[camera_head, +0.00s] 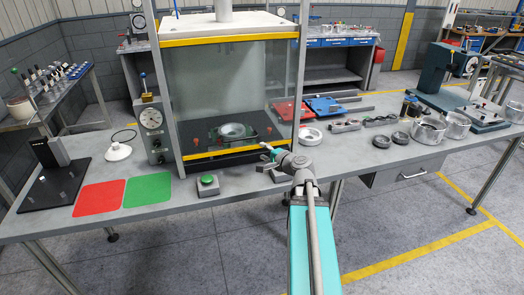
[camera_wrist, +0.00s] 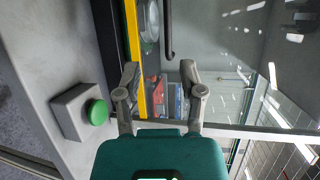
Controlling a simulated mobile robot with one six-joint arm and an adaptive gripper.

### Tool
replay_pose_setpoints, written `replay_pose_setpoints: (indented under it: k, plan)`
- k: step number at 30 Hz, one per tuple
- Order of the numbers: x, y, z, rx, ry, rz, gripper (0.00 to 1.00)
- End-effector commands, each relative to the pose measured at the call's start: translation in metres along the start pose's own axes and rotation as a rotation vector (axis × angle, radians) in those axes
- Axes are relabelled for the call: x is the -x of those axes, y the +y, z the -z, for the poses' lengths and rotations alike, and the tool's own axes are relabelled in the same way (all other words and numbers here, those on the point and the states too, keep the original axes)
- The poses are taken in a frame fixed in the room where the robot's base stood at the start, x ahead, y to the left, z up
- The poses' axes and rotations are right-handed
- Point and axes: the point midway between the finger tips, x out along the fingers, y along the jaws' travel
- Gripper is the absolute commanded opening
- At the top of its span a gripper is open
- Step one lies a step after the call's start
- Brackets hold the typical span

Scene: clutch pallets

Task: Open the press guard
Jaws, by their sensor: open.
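The press guard (camera_head: 210,85) is a clear panel on the front of the press, with a yellow strip (camera_head: 226,152) along its bottom edge. It is down, with the strip low over the dark press base. In the wrist view the yellow strip (camera_wrist: 133,35) runs up the picture, and a dark bar handle (camera_wrist: 169,30) lies beside it. My gripper (camera_head: 266,156) is at the lower right front corner of the press. In the wrist view my gripper (camera_wrist: 159,72) is open and empty, with its fingers pointing toward the guard, short of the handle.
A green button box (camera_head: 208,185) stands on the bench in front of the press. A round fixture (camera_head: 233,131) is inside behind the panel. A pressure gauge box (camera_head: 152,125) stands left. Red and blue trays (camera_head: 325,105) and metal parts lie right.

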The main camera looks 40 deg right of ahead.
Motion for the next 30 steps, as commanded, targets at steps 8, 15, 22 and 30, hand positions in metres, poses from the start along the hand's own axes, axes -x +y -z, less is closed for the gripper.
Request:
replay_pose_setpoints:
  k: [8, 15, 22, 30]
  plan:
    - [0.015, 0.000, 0.000, 0.000, 0.000, 0.000, 0.51]
    - [0.022, 0.000, 0.000, 0.000, 0.000, 0.000, 0.51]
    - [0.022, 0.000, 0.000, 0.000, 0.000, 0.000, 0.51]
    - [0.020, -0.001, 0.000, 0.000, -0.001, 0.000, 0.51]
